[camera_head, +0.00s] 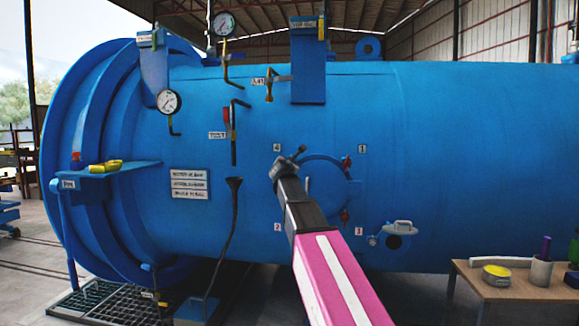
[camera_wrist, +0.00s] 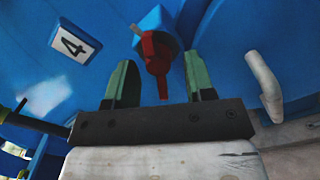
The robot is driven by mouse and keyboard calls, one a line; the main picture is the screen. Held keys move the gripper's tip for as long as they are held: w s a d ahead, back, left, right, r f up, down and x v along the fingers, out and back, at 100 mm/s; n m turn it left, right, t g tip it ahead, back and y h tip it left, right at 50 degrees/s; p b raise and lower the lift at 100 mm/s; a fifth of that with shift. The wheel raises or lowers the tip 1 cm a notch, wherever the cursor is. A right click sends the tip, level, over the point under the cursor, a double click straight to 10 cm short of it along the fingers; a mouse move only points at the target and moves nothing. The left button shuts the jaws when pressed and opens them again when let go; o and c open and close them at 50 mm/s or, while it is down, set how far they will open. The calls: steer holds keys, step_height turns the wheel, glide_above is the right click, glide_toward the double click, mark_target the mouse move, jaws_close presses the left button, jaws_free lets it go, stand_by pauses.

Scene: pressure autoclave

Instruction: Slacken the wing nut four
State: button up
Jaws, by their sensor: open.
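The red wing nut four (camera_wrist: 156,52) sits on a blue lug beside the number 4 plate (camera_wrist: 75,42) in the wrist view. Its wings lie roughly upright in that picture. My gripper (camera_wrist: 160,62) is open, with one green finger on each side of the nut and visible gaps to both. I cannot tell how deep the fingers reach around it. In the head view my gripper (camera_head: 288,160) is at the upper left of the round hatch (camera_head: 322,188), by its number 4 plate (camera_head: 277,148), and hides the nut.
Other red wing nuts show at the hatch's upper right (camera_head: 347,162) and lower right (camera_head: 345,217). A pale handle (camera_wrist: 265,85) stands right of my fingers. Pipes and gauges (camera_head: 169,101) are on the blue vessel's left. A wooden table (camera_head: 500,289) stands at lower right.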

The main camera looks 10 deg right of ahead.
steer(key=v, duration=0.9)
steer(key=s+d+f+m+g, duration=0.2)
steer(key=f+m+g, duration=0.15)
steer(key=f, duration=0.75)
steer(key=s+d+f+m+g+y, duration=0.1)
steer(key=s+f+m+g, duration=0.3)
steer(key=f, duration=0.8)
steer(key=s+d+f+m+g, duration=0.1)
steer(key=d+f+m, duration=0.1)
steer(key=f+m, duration=0.65)
steer(key=s+f+m+g+y, duration=0.2)
steer(key=s+f+m+g, duration=0.2)
steer(key=s+f, duration=0.6)
steer(key=s+a+f+m+g+y, duration=0.1)
steer(key=s+f+m+g, duration=0.3)
steer(key=s+f, duration=0.6)
step_height(320, 180, down, 6)
steer(key=shift+s+a+f+m+g+y, duration=0.15)
steer(key=shift+m+g+y, duration=0.2)
steer(key=shift+m+y, duration=0.6)
steer(key=shift+c, duration=0.3)
